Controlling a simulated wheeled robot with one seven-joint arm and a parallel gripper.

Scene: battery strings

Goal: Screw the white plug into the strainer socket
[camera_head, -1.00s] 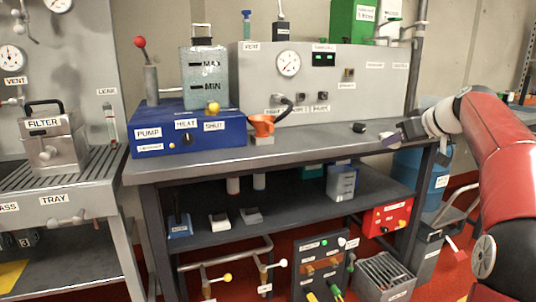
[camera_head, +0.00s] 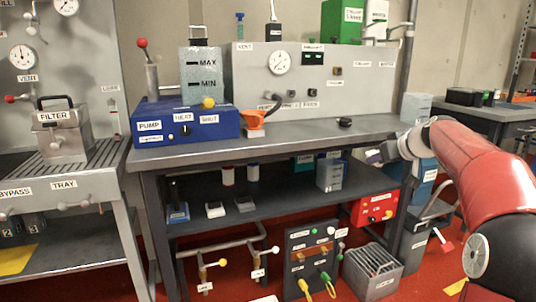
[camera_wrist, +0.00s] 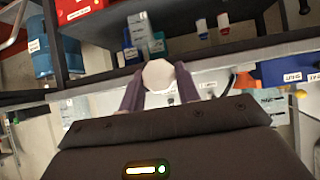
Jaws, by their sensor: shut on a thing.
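My gripper (camera_head: 374,156) is at the right front edge of the bench in the head view, at the end of my red arm. In the wrist view my gripper (camera_wrist: 158,88) has its two dark fingers closed on a white, many-sided plug (camera_wrist: 158,75). The plug stands out between the fingertips. I cannot pick out a strainer socket in either view.
A filter box (camera_head: 60,135) stands at left.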

